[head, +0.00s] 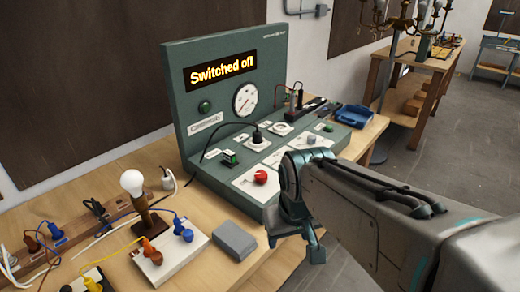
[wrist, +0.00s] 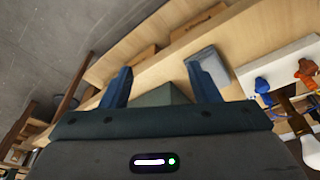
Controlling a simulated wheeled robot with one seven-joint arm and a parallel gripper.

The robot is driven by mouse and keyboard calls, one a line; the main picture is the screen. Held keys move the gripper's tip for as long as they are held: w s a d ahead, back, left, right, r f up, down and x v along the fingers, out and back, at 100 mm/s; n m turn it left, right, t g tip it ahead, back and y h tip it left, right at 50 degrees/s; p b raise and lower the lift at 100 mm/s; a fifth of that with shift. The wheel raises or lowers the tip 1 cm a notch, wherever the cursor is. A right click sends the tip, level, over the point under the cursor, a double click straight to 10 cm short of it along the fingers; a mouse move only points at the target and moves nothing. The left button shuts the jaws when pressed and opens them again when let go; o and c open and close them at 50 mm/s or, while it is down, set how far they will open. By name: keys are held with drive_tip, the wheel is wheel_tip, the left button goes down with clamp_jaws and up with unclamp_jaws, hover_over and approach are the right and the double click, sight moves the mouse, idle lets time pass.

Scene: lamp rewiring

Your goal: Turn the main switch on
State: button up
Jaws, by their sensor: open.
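The grey-green test console (head: 185,75) stands on the wooden bench, and its display (head: 220,71) reads "Switched off". On its sloped front are a red knob (head: 261,177) on a white plate and a small green rocker-like switch (head: 230,158). The labels are too small to read, so I cannot tell which control is the main switch. My gripper (head: 298,245) is open and empty, in front of the console's front edge and apart from the controls. In the wrist view my gripper (wrist: 160,88) points at the bench edge, with both fingers spread; the console controls are not recognisable there.
A lit-looking white bulb (head: 132,183) on a wooden stand, a white board with blue and orange plugs (head: 165,258) and a grey box (head: 234,241) stand left of my gripper. A blue tray (head: 353,116) lies right of the console. Open floor lies in front.

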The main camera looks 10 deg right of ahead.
drive_tip(key=w+r+n+g+b, duration=0.1)
drive_tip(key=w+r+n, duration=0.45)
drive_tip(key=w, duration=0.65)
wheel_tip(320, 180, up, 4)
drive_tip(key=n+g+b, duration=0.2)
drive_tip(key=n, duration=0.6)
hover_over(261, 174)
drive_tip(key=shift+m, duration=0.25)
wheel_tip(261, 174, down, 13)
drive_tip(key=shift+f+b, duration=0.1)
drive_tip(key=shift+b, duration=0.55)
drive_tip(key=c, duration=1)
